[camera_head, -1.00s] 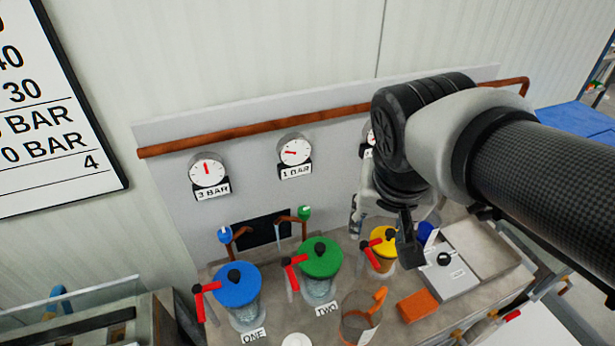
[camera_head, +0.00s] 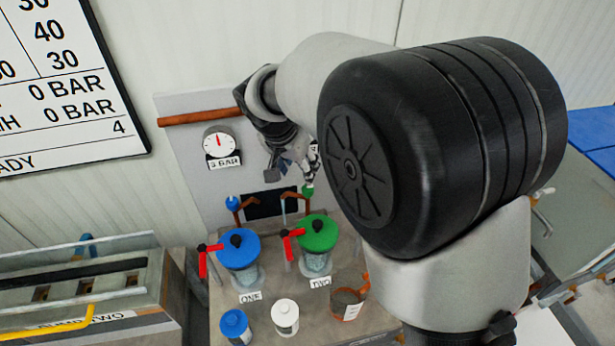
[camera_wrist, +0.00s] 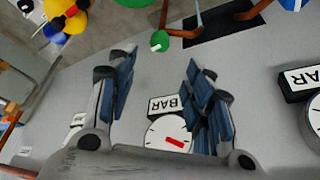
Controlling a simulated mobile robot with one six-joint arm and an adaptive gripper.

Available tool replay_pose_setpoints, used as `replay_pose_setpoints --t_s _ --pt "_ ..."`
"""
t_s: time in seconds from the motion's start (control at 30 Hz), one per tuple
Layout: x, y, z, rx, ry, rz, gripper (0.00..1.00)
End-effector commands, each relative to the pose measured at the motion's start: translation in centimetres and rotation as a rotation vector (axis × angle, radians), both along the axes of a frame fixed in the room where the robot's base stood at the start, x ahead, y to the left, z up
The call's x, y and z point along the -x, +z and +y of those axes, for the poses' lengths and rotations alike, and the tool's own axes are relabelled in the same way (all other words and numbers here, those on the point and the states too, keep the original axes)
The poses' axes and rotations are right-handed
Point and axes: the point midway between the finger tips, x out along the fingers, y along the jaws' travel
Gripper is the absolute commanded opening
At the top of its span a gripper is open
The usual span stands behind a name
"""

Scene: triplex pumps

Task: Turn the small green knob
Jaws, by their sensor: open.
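The small green knob (camera_head: 308,190) sits on a copper pipe at the back of the bench, above the green-lidded jar marked TWO. It also shows in the wrist view (camera_wrist: 159,40), with a white mark on it, beyond and roughly between the fingertips. My gripper (camera_head: 293,171) is open and empty, near the wall panel and just above the green knob. In the wrist view its blue-padded fingers (camera_wrist: 158,62) are spread wide, apart from the knob. Whether a fingertip overlaps the knob's depth is hard to tell.
A small blue knob (camera_head: 232,202) is left of the green one. The green-lidded jar (camera_head: 318,233) and blue-lidded jar (camera_head: 238,249), with red handles, stand in front. A gauge (camera_wrist: 168,138) on the panel lies between the fingers in the wrist view.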

Motion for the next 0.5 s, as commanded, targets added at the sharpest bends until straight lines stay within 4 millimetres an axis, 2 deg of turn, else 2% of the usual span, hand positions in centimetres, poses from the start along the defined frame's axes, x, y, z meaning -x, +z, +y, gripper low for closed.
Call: replay_pose_setpoints --t_s 0.03,0.2,0.5 --pt "-0.4 -1.4 -0.3 0.001 -0.002 0.003 0.47" --pt "-1.7 -4.8 -0.9 0.001 -0.002 0.003 0.47" --pt "-3.5 -9.5 -1.7 0.000 0.000 0.002 0.47"
